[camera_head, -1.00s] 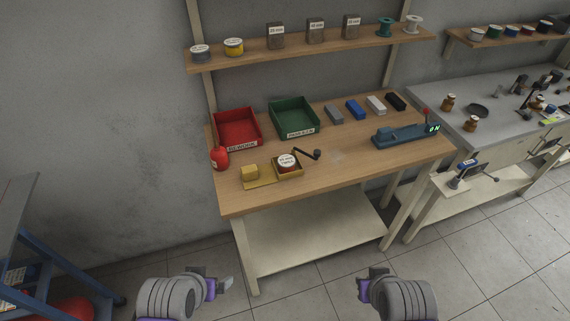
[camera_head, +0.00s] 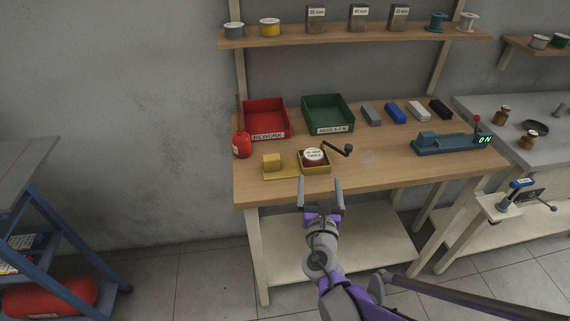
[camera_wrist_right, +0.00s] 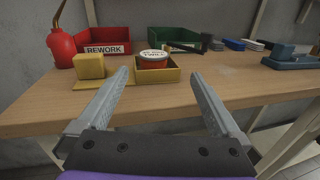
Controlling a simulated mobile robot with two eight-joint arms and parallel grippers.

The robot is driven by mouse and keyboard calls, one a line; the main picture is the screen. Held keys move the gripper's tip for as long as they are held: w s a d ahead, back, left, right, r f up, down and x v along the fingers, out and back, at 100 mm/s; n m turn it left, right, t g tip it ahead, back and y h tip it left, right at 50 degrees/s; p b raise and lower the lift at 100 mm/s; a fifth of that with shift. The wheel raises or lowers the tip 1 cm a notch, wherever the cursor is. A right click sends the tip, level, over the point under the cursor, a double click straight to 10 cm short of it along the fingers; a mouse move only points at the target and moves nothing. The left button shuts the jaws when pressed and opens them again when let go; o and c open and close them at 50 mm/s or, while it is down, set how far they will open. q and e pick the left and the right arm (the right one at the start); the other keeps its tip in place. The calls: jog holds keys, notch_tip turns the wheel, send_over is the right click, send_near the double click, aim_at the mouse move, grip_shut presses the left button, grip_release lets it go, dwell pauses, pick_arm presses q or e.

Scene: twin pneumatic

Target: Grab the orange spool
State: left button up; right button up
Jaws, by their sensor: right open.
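A spool with an orange-red side and a white labelled top (camera_head: 314,155) sits in a small open yellow box (camera_head: 316,170) near the table's front edge. In the right wrist view the spool (camera_wrist_right: 154,60) stands upright in the box (camera_wrist_right: 158,76), its lower part hidden by the box walls. My right gripper (camera_head: 321,182) is open and empty, just in front of the box and apart from it. In the right wrist view its fingers (camera_wrist_right: 160,72) point forward, one on each side of the box. My left gripper is out of view.
A yellow block (camera_head: 271,161) on a plate stands left of the box. A black crank handle (camera_head: 338,148) is at its right. Behind are a red bin (camera_head: 266,133), a green bin (camera_head: 330,128) and a red bottle (camera_head: 242,146).

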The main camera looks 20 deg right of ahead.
aim_at(314, 157)
jog(key=shift+n, duration=0.5)
jog(key=x, duration=0.5)
jog(key=shift+w+a, duration=0.3)
jog(key=shift+w, duration=0.05)
jog(key=x, duration=0.5)
jog(key=shift+w+f+b, duration=0.2)
jog(key=shift+w+b, duration=0.1)
jog(key=shift+w, duration=0.05)
jog(key=shift+a, duration=0.1)
jog(key=c, duration=1.5)
jog(key=shift+o, duration=0.2)
jog(key=shift+r, duration=0.1)
